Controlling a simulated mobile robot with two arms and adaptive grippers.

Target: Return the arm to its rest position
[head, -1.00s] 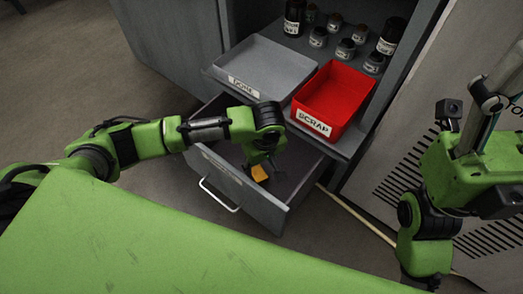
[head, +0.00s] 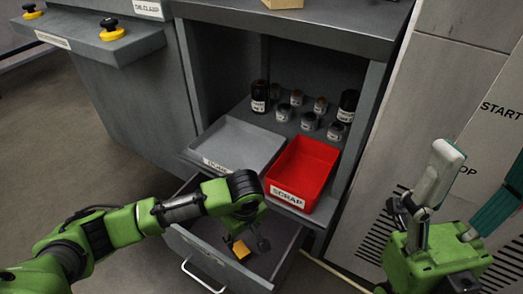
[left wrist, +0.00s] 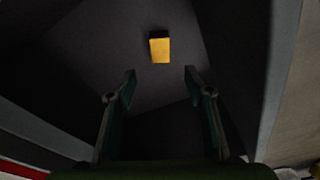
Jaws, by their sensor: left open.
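My left gripper (head: 247,240) is open and empty, over the open drawer (head: 222,262) of the grey cabinet. A small yellow-orange block with a dark end (head: 241,250) lies on the drawer floor below the fingers. In the left wrist view the block (left wrist: 160,49) lies ahead of the spread fingertips (left wrist: 160,74), apart from both. My right gripper (head: 482,165) is at the right edge with its fingers spread upward and nothing between them.
A grey tray (head: 238,140) and a red SCRAP bin (head: 307,166) stand on the shelf just above the drawer. Several dark bottles and jars stand behind them. A panel with vents (head: 375,232) is at right. Yellow-and-black buttons (head: 111,30) are at upper left.

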